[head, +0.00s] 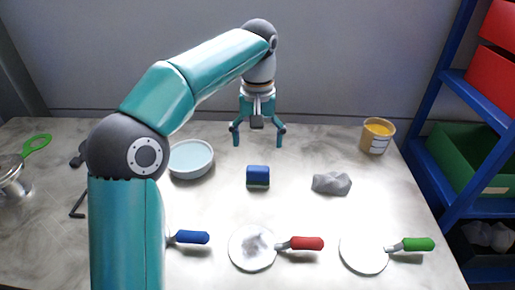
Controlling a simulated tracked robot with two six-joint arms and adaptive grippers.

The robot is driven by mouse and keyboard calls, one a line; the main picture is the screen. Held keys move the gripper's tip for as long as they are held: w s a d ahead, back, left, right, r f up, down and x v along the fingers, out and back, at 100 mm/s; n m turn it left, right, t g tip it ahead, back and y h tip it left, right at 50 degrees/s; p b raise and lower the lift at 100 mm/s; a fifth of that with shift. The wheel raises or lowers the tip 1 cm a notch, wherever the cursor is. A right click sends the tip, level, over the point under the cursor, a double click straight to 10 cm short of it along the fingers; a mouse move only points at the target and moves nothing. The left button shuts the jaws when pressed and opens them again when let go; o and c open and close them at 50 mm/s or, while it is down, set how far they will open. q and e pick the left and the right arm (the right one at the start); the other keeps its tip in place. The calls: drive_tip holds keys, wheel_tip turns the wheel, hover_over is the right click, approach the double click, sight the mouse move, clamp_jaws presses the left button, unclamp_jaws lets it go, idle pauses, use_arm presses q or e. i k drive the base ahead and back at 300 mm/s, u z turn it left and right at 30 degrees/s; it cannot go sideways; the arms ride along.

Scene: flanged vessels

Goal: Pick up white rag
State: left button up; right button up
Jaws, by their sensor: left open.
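A crumpled pale grey-white rag (332,183) lies on the right half of the table, right of a blue sponge. My left gripper (258,141) points down over the back of the table, its fingers spread and nothing between them. It is behind and to the left of the rag, beyond the sponge. My left arm comes in from the left and arches over the table. My right gripper does not show.
The blue sponge (258,177) and a bowl (191,159) stand near the gripper. White discs with red (306,243) and green (418,244) handles lie in front. A blue shelf (436,110) borders the right. Bare table surrounds the rag.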

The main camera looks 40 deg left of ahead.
sight(335, 182)
drive_tip(key=k, duration=1.5)
